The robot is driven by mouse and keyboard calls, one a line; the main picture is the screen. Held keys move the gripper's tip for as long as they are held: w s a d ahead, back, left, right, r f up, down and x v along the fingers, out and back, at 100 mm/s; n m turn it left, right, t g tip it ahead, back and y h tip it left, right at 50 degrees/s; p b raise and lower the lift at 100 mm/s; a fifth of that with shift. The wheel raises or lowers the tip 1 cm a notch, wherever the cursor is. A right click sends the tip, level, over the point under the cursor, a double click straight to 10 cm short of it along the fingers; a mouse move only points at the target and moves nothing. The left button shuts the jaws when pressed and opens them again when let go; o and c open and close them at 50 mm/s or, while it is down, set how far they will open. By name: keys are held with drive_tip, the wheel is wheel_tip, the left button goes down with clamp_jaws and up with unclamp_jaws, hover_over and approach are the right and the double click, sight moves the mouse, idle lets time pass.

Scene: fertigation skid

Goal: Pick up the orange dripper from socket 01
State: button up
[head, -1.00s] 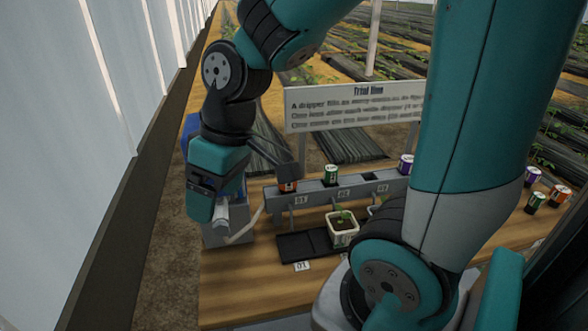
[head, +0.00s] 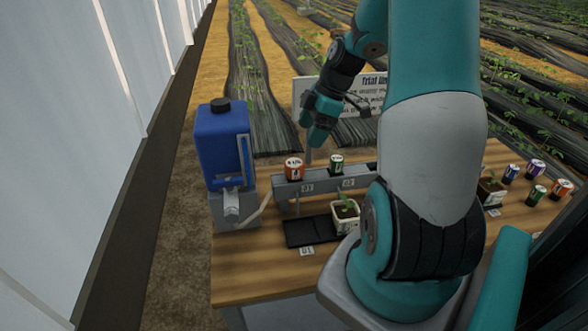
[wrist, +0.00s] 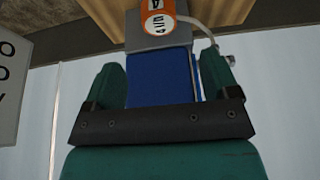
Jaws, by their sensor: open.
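The orange dripper (head: 293,168) stands upright in the grey rail (head: 322,186) above the label 01, at the rail's left end. It also shows at the top of the wrist view (wrist: 157,20), a little beyond my fingertips. My gripper (head: 319,133) is up and to the right of the dripper in the head view, apart from it. In the wrist view my gripper (wrist: 163,72) has its two teal fingers spread wide, with nothing between them.
A green dripper (head: 337,164) stands at socket 02. A blue tank (head: 221,145) is left of the rail. A white sign (head: 304,92) stands behind. A potted seedling (head: 345,215) and a black tray (head: 305,232) sit in front. More drippers (head: 537,168) stand at the right.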

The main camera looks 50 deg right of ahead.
sight(295, 162)
drive_tip(key=p+x, duration=0.2)
drive_tip(key=x, duration=0.8)
drive_tip(key=shift+a+f, duration=0.1)
drive_tip(key=shift+f, duration=0.3)
drive_tip(key=c, duration=1)
